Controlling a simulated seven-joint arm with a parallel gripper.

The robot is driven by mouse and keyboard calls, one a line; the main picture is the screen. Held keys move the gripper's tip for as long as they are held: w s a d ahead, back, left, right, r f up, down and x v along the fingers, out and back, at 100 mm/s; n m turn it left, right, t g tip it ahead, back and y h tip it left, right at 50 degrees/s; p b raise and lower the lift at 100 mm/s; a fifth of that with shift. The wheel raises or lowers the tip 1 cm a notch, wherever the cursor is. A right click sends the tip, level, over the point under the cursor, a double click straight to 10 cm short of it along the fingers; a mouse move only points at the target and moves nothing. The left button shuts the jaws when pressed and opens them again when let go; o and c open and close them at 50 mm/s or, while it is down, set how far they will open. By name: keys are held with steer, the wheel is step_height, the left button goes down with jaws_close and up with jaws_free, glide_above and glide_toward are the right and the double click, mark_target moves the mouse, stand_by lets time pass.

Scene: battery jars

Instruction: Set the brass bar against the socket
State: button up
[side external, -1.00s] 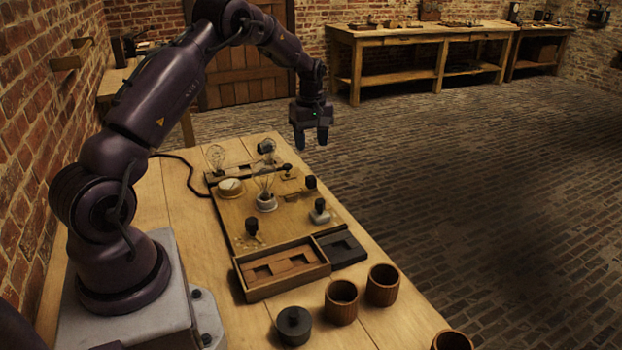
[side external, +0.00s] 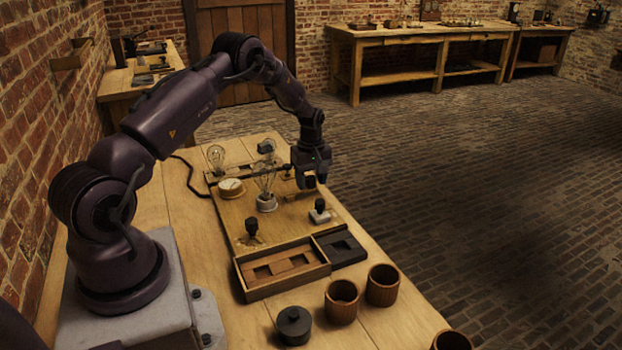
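My gripper (side external: 311,182) points down over the right edge of the wooden board (side external: 237,217). It is low, at a black knob that it largely covers. I cannot tell whether the fingers are open around the knob or shut on it. A thin brass-coloured strip (side external: 297,197) lies on the board just left of my gripper; I cannot tell for sure that it is the brass bar. A clear bulb stands upright in a pale round socket (side external: 266,204) at mid-board; I cannot tell whether this is the task's socket. The strip and this socket look apart.
A black knob on a pale base (side external: 320,212) stands close in front of my gripper. Another black knob (side external: 251,227), a round dial (side external: 230,187) and a second bulb (side external: 216,158) are further left. A compartmented tray (side external: 283,270) and wooden cups (side external: 341,301) are at the front.

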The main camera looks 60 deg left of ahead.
jaws_close()
steer(key=shift+s, duration=1.45)
steer(key=shift+o, duration=0.5)
jaws_free()
steer(key=shift+w, duration=0.1)
step_height(320, 180, up, 13)
